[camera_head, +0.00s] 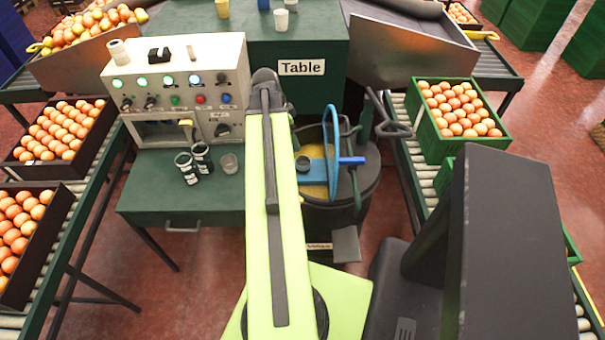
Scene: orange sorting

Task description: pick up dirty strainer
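I cannot pick out a dirty strainer for sure.
A control box (180,85) stands on the green side table (140,186). A blue ring (331,150) stands upright at the bin, close right of my arm. Orange crates (490,152) (72,158) line conveyors on both sides. Red floor shows between them.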

